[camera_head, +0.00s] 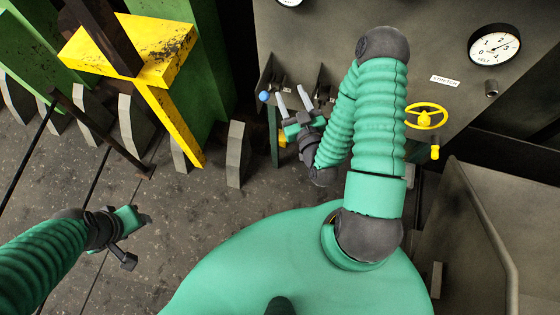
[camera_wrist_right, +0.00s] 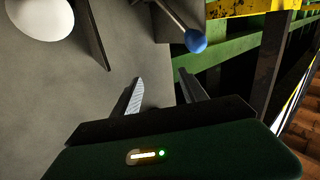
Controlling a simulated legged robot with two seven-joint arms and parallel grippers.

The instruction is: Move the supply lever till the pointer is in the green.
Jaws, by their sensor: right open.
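A lever with a blue ball knob (camera_head: 263,96) stands at the left end of the grey panel in the head view. In the right wrist view the blue knob (camera_wrist_right: 195,41) sits on a thin rod, beyond the right-hand finger. My right gripper (camera_head: 291,93) is open and empty, just right of the knob; its fingers (camera_wrist_right: 163,88) point towards the panel, apart from the knob. A round dial (camera_head: 494,45) with a black pointer is at the upper right; no green band is readable on it. My left gripper (camera_head: 132,238) hangs over the floor, far from the panel; its jaw opening is unclear.
A second dial (camera_head: 290,2) is cut off at the top edge. A yellow handwheel (camera_head: 426,117) is right of my right arm. Upright plates (camera_head: 319,84) flank the lever area. A yellow post (camera_head: 170,120) and green frame stand left.

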